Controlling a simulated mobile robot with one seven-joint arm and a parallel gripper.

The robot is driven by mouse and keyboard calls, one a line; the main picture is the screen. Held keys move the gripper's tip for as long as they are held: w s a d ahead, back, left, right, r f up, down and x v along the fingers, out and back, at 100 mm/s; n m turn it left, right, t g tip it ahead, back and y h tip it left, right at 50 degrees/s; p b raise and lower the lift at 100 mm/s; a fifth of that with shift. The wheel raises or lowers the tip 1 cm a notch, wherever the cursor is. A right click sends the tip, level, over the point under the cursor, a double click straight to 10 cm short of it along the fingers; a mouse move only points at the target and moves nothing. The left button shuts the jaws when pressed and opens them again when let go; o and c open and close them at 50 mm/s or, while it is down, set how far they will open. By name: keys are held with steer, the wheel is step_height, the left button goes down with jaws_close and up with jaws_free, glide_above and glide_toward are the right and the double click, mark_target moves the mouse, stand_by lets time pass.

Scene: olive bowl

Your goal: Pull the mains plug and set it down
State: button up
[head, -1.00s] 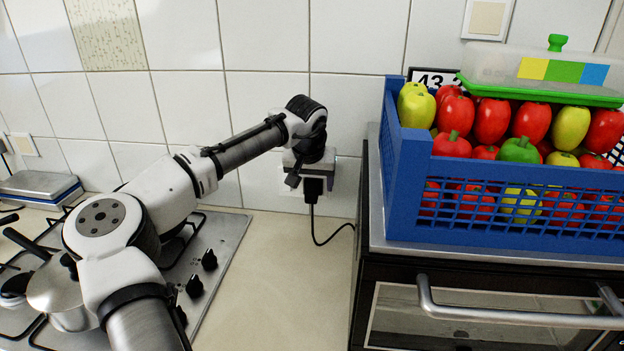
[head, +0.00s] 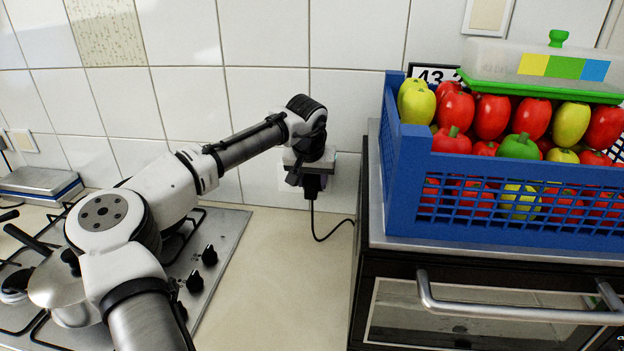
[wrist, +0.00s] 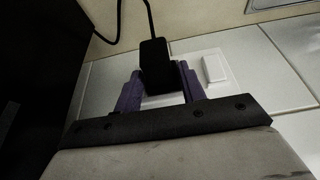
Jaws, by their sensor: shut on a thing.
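The black mains plug (head: 312,187) is in front of the white wall socket plate (head: 346,182), low on the tiled wall. Its black cable (head: 328,238) hangs down and curves right along the counter. My gripper (wrist: 160,88) is at the socket, shut on the plug, with a purple finger on each side. The wrist view shows the plug body (wrist: 154,62) between the fingers and the socket plate (wrist: 208,50) behind it, with a white switch (wrist: 214,68) beside it. The fingers hide the plug's face, so I cannot tell whether its pins are in the socket.
A blue crate (head: 500,222) of peppers stands on an oven (head: 480,300) at the right. A hob (head: 205,255) with a pan (head: 62,290) is at the left. The counter (head: 275,290) between hob and oven is clear except for the cable.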

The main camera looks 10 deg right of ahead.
mark_target(310, 198)
steer(key=shift+s, duration=0.1)
steer(key=shift+s+a+b, duration=0.15)
steer(key=shift+s+a, duration=0.1)
steer(key=shift+s, duration=0.35)
steer(key=shift+s+a+b, duration=0.1)
steer(key=shift+s+a, duration=0.2)
steer(key=shift+s, duration=0.3)
steer(key=shift+s+a+b, duration=0.15)
steer(key=shift+s+a, duration=0.1)
steer(key=shift+s, duration=0.35)
